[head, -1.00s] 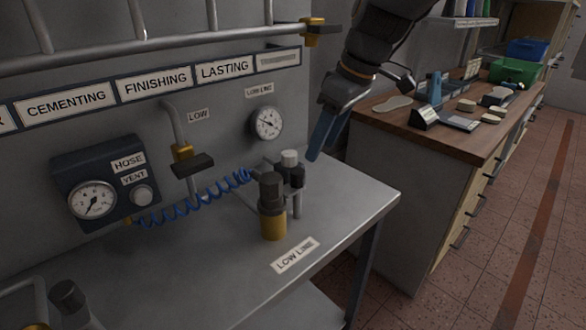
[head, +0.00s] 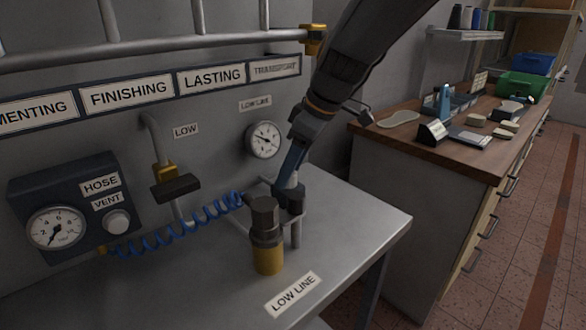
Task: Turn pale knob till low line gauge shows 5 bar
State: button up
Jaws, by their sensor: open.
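The pale knob (head: 293,184) sits on a dark regulator body (head: 291,200) above the steel bench, and my gripper hides most of it. My gripper (head: 286,178) is open and points down at the knob, its blue fingers over or around it; I cannot tell whether they touch it. The round white low line gauge (head: 264,139) is on the wall to the left of my gripper, under a LOW LINE label. Its dark needle lies on a slant, but its numbers are too small to read.
A dark-capped, yellow-bottomed filter (head: 267,246) stands in front of the regulator. A coiled blue hose (head: 180,230) runs left to the hose panel (head: 76,205), which has its own gauge and vent knob. A wooden-topped counter (head: 470,150) stands right.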

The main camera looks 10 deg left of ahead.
jog(key=shift+a+f, duration=0.1)
jog(key=shift+f, duration=0.15)
jog(key=c, duration=1)
